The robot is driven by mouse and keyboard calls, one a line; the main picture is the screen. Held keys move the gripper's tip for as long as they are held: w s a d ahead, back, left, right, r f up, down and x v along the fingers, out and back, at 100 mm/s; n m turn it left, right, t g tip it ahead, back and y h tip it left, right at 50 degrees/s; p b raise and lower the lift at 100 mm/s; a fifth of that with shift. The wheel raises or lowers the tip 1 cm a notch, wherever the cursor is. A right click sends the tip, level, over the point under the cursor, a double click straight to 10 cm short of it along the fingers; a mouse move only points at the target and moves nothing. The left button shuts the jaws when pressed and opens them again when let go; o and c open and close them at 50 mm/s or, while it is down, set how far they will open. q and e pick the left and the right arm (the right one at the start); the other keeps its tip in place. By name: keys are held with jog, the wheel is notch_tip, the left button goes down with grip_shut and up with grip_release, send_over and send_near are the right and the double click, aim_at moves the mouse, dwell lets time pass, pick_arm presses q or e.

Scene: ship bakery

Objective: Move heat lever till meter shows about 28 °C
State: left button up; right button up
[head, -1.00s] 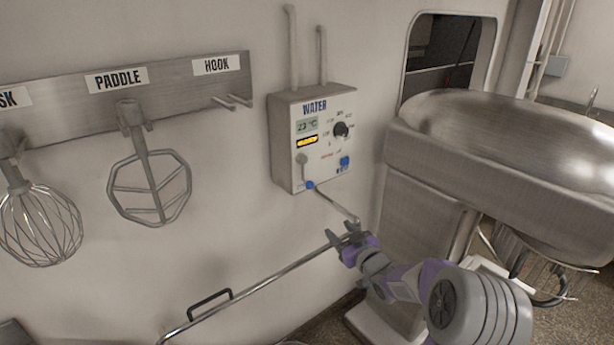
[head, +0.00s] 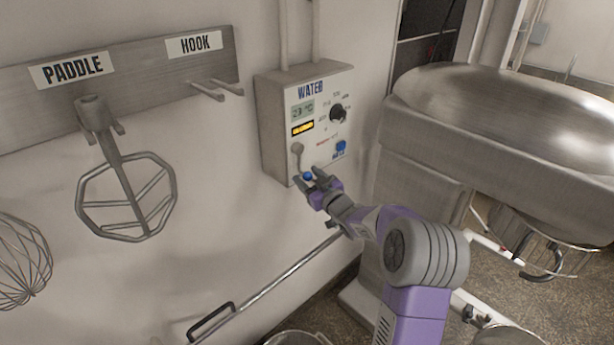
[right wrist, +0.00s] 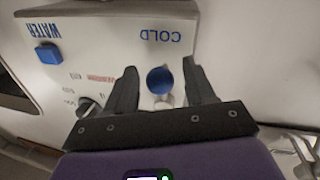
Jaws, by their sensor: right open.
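The water box (head: 275,130) is fixed to the wall in the head view. Its small meter (head: 303,111) seems to read 23 °C, though the digits are blurred. The heat lever (head: 297,152) hangs down from its pivot at the box's lower left and ends in a blue knob (head: 307,176). My right gripper (head: 310,178) is open at the knob. In the right wrist view the blue knob (right wrist: 160,80) sits between the two open fingers, with a gap on each side, near the word COLD. My left gripper is not in view.
The box also has a black dial (head: 338,113) and a blue button (head: 340,147). A large steel mixer (head: 440,150) stands close on the right. A paddle (head: 126,195) and a whisk (head: 22,265) hang at left. A rail (head: 285,275) runs below the box.

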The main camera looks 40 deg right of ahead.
jog(key=shift+w, duration=0.3)
grip_shut()
jog(key=d+n+b, duration=0.1)
jog(key=b, duration=0.1)
jog(key=d+n+b, duration=0.1)
jog(key=n+b, duration=0.1)
jog(key=b, duration=0.1)
jog(key=shift+w+d+r+n, duration=0.15)
jog(key=shift+d+r+n, duration=0.05)
jog(key=shift+n, duration=0.1)
dwell(0.3)
grip_release()
jog(key=shift+t, duration=0.3)
